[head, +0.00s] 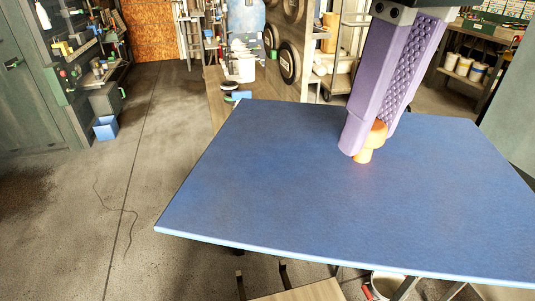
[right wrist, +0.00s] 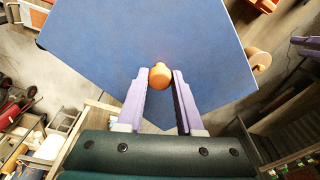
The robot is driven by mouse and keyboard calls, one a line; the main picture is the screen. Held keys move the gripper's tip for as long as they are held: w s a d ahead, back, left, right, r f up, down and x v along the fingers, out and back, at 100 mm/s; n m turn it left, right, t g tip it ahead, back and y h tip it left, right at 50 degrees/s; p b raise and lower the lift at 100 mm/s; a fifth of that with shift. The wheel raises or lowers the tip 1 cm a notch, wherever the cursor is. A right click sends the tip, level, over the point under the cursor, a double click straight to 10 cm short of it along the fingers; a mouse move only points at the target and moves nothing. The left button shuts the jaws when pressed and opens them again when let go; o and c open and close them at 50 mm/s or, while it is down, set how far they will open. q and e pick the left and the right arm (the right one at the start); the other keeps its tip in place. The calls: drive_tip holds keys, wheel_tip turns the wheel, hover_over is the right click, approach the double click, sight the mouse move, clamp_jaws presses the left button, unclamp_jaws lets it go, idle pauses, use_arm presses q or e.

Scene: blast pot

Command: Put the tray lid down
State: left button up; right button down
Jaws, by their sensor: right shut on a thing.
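The tray lid (head: 270,190) is a large flat blue panel with a round orange knob (head: 371,143) on top. It fills the lower middle of the head view and also shows in the right wrist view (right wrist: 110,40). My right gripper (head: 362,145) comes down from above and is shut on the knob, its purple fingers on either side of it. The lid looks held up above the floor. What lies directly beneath it is hidden. At the right edge of the right wrist view, a purple finger-like part (right wrist: 306,42) may be my left gripper; its state is unclear.
A wooden bench top (head: 222,95) stands behind the lid, with a white bucket (head: 243,68) on it. A wooden surface (head: 300,291) and a pail (head: 385,285) show below the lid's near edge. Open concrete floor (head: 140,190) lies at the left.

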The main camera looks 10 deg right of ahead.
use_arm(q)
wheel_tip(320, 180, down, 24)
drive_tip(key=b, duration=2.1)
drive_tip(key=shift+w+r, duration=0.1)
use_arm(e)
drive_tip(key=a+f+n, duration=0.1)
drive_tip(key=f, duration=1.3)
drive_tip(key=s+a+f+n, duration=0.1)
drive_tip(key=a+f+n, duration=0.1)
drive_tip(key=f, duration=1.3)
drive_tip(key=a+f+n, duration=0.1)
drive_tip(key=f+n, duration=0.1)
drive_tip(key=f, duration=1.3)
drive_tip(key=shift+s+a+y, duration=0.35)
drive_tip(key=shift+s+y, duration=0.05)
use_arm(q)
drive_tip(key=shift+a, duration=0.1)
use_arm(e)
drive_tip(key=c, duration=0.5)
unclamp_jaws()
drive_tip(key=shift+f, duration=0.1)
drive_tip(key=shift+c, duration=0.2)
